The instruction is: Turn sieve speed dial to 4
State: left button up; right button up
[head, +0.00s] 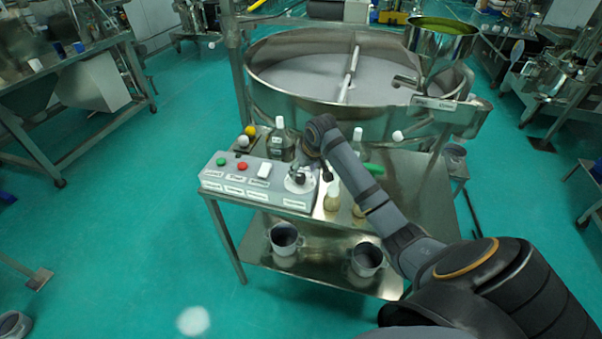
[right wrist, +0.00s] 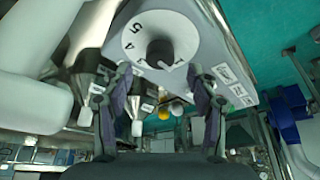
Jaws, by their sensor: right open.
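The speed dial (head: 299,184) is a white disc on the right end of the grey control box (head: 228,187). In the right wrist view the dial (right wrist: 186,36) shows printed numbers, with 5 and 4 legible on its left side, and a dark round knob (right wrist: 160,53) at its centre. Which number the knob points to is unclear. My right gripper (right wrist: 155,82) is open, its two fingers apart on either side below the knob, holding nothing. In the head view my right gripper (head: 310,168) is over the dial and partly hides it. My left gripper is out of view.
The box carries a green button (head: 221,161), a red button (head: 242,166) and a white switch (head: 264,170). Bottles (head: 280,140) stand on the steel cart behind and beside it. The large round sieve (head: 300,80) is at the back. Buckets (head: 285,240) stand on the lower shelf.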

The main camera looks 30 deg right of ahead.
aim_at(301, 176)
jog(key=x, duration=0.4)
jog(key=shift+w+f+p, duration=0.1)
jog(key=shift+f+p, duration=0.1)
jog(key=shift+p, duration=0.1)
